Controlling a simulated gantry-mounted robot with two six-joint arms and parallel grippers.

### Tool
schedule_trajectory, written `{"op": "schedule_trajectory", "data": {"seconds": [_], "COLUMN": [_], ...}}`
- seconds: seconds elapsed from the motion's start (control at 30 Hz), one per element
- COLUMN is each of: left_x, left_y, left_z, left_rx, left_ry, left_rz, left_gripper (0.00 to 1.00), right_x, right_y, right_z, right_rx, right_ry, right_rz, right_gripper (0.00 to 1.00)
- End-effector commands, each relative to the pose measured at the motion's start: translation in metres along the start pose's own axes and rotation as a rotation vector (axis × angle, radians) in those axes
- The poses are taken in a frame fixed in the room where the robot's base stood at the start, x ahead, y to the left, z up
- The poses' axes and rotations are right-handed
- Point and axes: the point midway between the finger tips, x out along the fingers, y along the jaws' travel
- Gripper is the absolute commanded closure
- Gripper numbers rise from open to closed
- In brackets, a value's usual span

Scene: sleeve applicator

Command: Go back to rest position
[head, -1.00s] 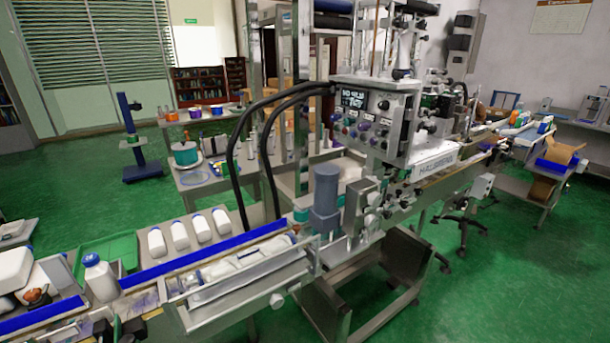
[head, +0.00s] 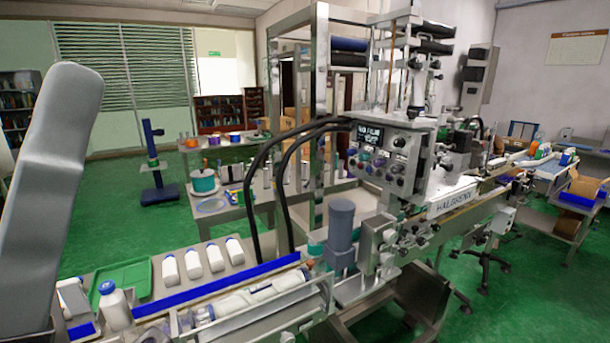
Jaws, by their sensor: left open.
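My left arm (head: 50,170) shows as a large grey link that fills the left edge, close to the camera. My left gripper is open, but its fingertips cannot be made out clearly. No held object shows at it. My right arm and right gripper are not in view. The sleeve applicator (head: 385,155) stands right of centre, apart from my left arm.
A conveyor with a blue rail (head: 215,287) runs along the front. Several white bottles (head: 192,263) lie beside a green tray (head: 122,283).

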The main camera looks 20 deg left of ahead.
Motion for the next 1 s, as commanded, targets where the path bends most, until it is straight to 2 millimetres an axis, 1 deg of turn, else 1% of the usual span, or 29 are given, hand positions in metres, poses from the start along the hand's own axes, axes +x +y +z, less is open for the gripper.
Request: {"op": "schedule_trajectory", "data": {"seconds": [0.03, 0.07, 0.1, 0.13, 0.17, 0.2, 0.27, 0.37, 0.47, 0.5, 0.57, 0.6, 0.67, 0.7, 0.8, 0.9, 1.0], "left_x": [-0.003, -0.006, -0.01, 0.005, 0.024, 0.038, 0.057, 0.093, 0.135, 0.152, 0.18, 0.198, 0.224, 0.242, 0.282, 0.31, 0.325], "left_y": [-0.013, -0.023, -0.032, -0.03, -0.027, -0.025, -0.023, -0.019, -0.014, -0.012, -0.009, -0.007, -0.004, -0.002, 0.003, 0.006, 0.008], "left_z": [0.017, 0.029, 0.048, 0.041, 0.03, 0.023, 0.013, -0.006, -0.027, -0.037, -0.051, -0.06, -0.074, -0.083, -0.104, -0.119, -0.127], "left_rx": [0.128, 0.208, 0.307, 0.345, 0.336, 0.332, 0.331, 0.329, 0.328, 0.327, 0.327, 0.327, 0.326, 0.326, 0.326, 0.326, 0.325], "left_ry": [-0.089, -0.152, -0.246, -0.25, -0.243, -0.243, -0.243, -0.244, -0.244, -0.244, -0.244, -0.244, -0.244, -0.244, -0.244, -0.245, -0.245], "left_rz": [-0.058, -0.092, -0.113, -0.105, -0.104, -0.104, -0.104, -0.103, -0.103, -0.103, -0.103, -0.102, -0.102, -0.102, -0.102, -0.102, -0.102], "left_gripper": [0.29, 0.29, 0.29, 0.29, 0.29, 0.29, 0.29, 0.29, 0.29, 0.29, 0.29, 0.29, 0.29, 0.29, 0.29, 0.29, 0.29], "right_x": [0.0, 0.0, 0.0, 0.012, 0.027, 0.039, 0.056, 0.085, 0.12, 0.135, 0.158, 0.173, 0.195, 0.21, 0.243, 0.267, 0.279], "right_y": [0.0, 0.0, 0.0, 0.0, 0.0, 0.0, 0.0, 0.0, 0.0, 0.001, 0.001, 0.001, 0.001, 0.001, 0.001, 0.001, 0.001], "right_z": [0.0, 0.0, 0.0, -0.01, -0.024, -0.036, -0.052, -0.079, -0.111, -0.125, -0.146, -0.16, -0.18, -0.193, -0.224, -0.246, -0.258], "right_rx": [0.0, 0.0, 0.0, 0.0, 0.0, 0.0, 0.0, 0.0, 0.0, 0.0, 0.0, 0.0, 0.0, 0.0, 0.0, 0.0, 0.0], "right_ry": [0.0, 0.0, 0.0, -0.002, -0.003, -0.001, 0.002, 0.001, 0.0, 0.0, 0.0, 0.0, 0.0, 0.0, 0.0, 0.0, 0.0], "right_rz": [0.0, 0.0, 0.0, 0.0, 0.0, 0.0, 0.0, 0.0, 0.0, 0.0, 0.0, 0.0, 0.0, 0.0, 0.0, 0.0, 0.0], "right_gripper": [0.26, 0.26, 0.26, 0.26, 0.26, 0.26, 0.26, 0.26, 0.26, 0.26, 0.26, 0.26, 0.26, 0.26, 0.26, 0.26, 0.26]}}
